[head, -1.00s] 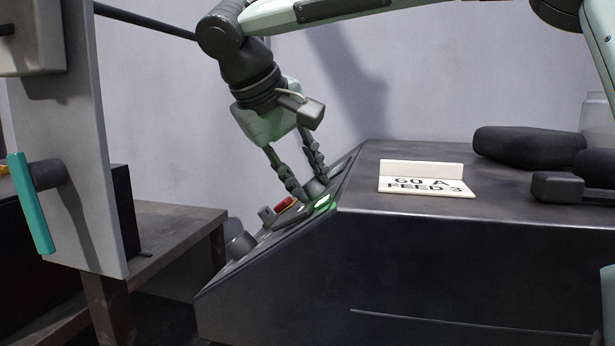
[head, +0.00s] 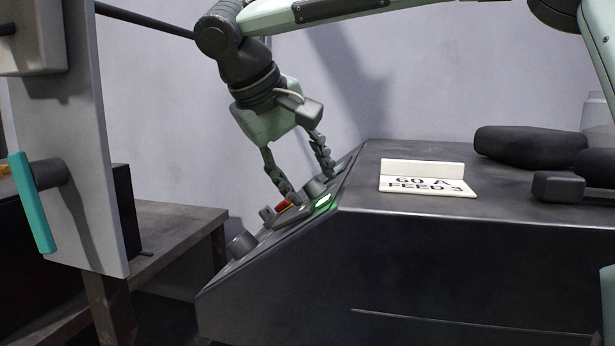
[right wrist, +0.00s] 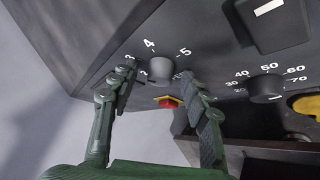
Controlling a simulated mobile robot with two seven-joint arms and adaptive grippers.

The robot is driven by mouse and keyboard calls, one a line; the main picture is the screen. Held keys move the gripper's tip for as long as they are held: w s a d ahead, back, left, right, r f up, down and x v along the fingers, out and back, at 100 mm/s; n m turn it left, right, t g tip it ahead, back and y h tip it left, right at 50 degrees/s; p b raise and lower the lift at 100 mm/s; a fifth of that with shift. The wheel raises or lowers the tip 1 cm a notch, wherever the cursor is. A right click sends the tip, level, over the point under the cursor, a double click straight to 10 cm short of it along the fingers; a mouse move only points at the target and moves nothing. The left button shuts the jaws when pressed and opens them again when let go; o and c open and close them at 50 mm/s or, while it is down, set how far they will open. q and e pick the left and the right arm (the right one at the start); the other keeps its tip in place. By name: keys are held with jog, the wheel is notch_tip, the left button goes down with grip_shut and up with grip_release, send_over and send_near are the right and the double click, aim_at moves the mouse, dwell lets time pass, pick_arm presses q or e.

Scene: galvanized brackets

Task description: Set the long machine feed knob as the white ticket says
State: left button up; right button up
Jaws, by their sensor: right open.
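The white ticket (head: 428,187) stands folded on the dark machine top; it appears to read "60 A" and "FEED 3". The feed knob (right wrist: 162,68) is a grey round knob on the sloped panel, with 4 and 5 legible on its scale; smaller numbers at its left are partly hidden by a finger. Where its pointer stands I cannot tell. In the head view the knob (head: 316,187) shows between my right gripper's fingers. My right gripper (head: 303,178) is open, one finger on each side of the knob, not closed on it. My left gripper is not in view.
A second knob (right wrist: 267,88) has a scale with 20 to 70. A red button (head: 284,205) and a lit green-edged window (head: 322,202) sit near the fingers. A teal-handled lever (head: 32,203) is at left. Black objects (head: 528,147) lie on the machine top.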

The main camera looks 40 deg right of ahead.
jog(key=v, duration=0.7)
jog(key=shift+r, duration=0.2)
jog(key=shift+a, duration=0.1)
